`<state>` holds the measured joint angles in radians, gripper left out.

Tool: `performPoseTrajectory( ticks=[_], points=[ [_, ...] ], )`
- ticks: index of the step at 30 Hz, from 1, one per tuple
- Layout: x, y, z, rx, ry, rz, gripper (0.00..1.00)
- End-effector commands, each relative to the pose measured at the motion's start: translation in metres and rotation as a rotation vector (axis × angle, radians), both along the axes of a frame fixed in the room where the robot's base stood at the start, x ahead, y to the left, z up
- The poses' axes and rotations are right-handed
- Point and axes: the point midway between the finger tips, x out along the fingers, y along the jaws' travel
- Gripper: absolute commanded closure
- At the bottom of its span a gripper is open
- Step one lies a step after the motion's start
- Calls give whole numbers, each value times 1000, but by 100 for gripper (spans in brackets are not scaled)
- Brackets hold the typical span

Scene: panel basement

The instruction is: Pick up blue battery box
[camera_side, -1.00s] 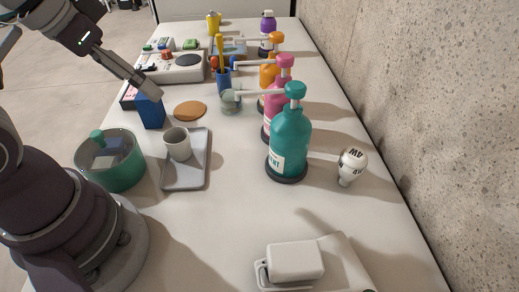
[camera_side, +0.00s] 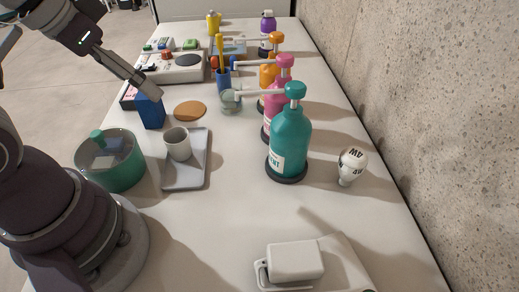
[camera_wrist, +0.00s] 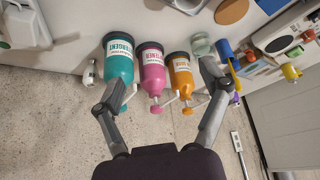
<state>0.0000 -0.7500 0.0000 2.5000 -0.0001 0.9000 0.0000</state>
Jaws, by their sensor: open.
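The blue battery box (camera_side: 151,113) stands upright on the left part of the table in the side view, left of a round brown coaster. My gripper (camera_side: 153,92) comes down from the upper left, and its finger overlaps the top of the box in that picture. Whether they touch cannot be told. In the wrist view, my gripper (camera_wrist: 158,76) has its two fingers spread wide with nothing between them.
A green-walled container (camera_side: 122,178) and a grey tray (camera_side: 199,172) with a cup (camera_side: 177,143) stand nearer. The coaster (camera_side: 190,111) lies beside the box. Teal (camera_side: 290,145), pink (camera_side: 272,126) and orange (camera_side: 266,76) pump bottles line the right.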

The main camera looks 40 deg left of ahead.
Motion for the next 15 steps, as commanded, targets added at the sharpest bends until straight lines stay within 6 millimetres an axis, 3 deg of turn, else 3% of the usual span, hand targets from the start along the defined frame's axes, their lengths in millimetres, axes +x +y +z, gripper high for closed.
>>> performPoseTrajectory(
  ticks=[4, 7, 12, 15],
  points=[
    [3, 3, 0, -3, 4, 20, 24],
    [22, 24, -5, -18, 28, 144, 24],
    [59, 101, -33, -42, 67, 486, 24],
    [64, 144, -55, -43, 82, 643, 24]
  ],
)
